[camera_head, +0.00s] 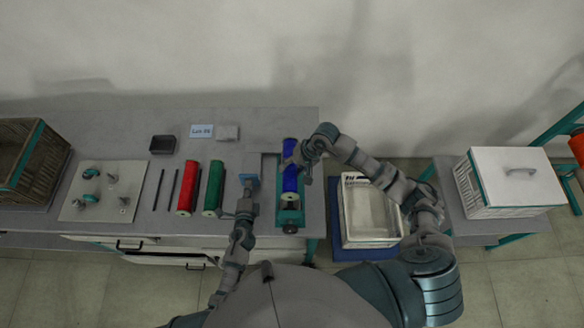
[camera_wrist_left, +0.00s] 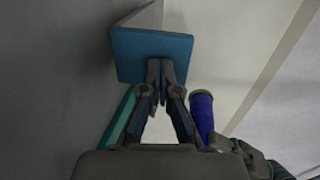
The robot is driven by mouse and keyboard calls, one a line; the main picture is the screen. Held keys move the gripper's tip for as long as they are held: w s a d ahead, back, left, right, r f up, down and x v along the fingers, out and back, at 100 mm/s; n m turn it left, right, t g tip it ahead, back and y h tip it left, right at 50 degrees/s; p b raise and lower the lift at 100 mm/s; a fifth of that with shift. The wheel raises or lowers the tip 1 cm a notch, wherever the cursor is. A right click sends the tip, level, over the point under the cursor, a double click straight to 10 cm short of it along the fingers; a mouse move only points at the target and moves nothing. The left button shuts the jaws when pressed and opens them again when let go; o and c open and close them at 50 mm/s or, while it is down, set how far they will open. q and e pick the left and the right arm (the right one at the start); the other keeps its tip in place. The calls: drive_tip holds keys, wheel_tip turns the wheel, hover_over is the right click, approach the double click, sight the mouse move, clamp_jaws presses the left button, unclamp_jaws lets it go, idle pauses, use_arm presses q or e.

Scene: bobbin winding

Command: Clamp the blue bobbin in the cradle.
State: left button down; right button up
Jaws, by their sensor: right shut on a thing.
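The blue bobbin (camera_head: 290,178) lies lengthwise in the teal-and-grey cradle (camera_head: 290,216) near the table's right end. My right gripper (camera_head: 299,160) is shut on the bobbin from its right side. The bobbin's upright end also shows in the left wrist view (camera_wrist_left: 203,113), with my right gripper beside it.
A board with fittings (camera_head: 103,191) is beyond. A white bin (camera_head: 371,208) stands right of the table.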

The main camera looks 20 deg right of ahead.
drive_tip(key=shift+f, duration=0.1)
drive_tip(key=shift+f, duration=2.85)
drive_tip(key=shift+f, duration=1.35)
drive_tip(key=o, duration=1.4)
drive_tip(key=shift+r, duration=0.1)
